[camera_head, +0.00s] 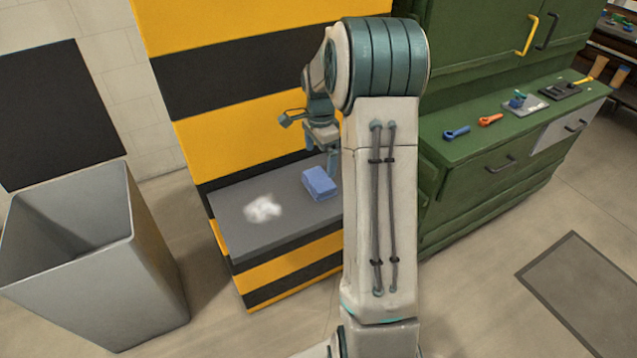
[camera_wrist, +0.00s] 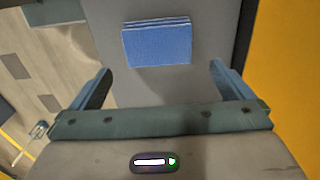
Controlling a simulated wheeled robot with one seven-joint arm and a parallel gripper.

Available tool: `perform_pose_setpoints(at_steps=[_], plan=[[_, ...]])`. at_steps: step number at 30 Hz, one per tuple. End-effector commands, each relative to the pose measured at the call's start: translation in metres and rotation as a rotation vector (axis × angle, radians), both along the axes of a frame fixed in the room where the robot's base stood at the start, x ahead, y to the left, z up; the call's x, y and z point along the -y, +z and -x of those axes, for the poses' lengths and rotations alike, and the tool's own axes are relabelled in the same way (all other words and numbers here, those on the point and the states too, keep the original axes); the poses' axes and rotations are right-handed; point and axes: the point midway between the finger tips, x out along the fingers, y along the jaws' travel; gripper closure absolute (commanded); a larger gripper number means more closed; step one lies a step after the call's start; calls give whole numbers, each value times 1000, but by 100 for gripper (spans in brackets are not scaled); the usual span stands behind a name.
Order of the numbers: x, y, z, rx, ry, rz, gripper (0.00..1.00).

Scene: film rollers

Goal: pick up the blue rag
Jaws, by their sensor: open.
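The blue rag (camera_head: 319,183) is a folded, layered block of cloth lying on a grey shelf (camera_head: 235,225) of the yellow and black striped unit. It also shows in the wrist view (camera_wrist: 157,43), at the upper middle, just beyond my fingertips. My gripper (camera_head: 318,155) is above the shelf close to the rag, partly covered by my arm. In the wrist view its two fingers (camera_wrist: 160,78) are spread wide with nothing between them. The rag appears apart from both fingers.
A whitish blurred patch (camera_head: 262,208) lies on the shelf left of the rag. A grey open bin (camera_head: 150,265) stands at the left. A green cabinet (camera_head: 475,160) at the right carries several tools. The striped panel (camera_head: 230,110) rises behind the shelf.

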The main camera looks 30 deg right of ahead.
Motion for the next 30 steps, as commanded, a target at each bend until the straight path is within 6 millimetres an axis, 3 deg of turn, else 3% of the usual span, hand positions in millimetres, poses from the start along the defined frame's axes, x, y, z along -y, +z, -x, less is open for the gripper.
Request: perform_pose_setpoints(at_steps=[3,11,19,29,30], plan=[[0,-20,1,-2,-1,-2,0],[-2,-40,1,-1,2,-1,0],[-6,-78,4,-2,1,-1,0],[-6,-87,3,1,2,0,0],[-6,-87,3,1,2,0,6]])
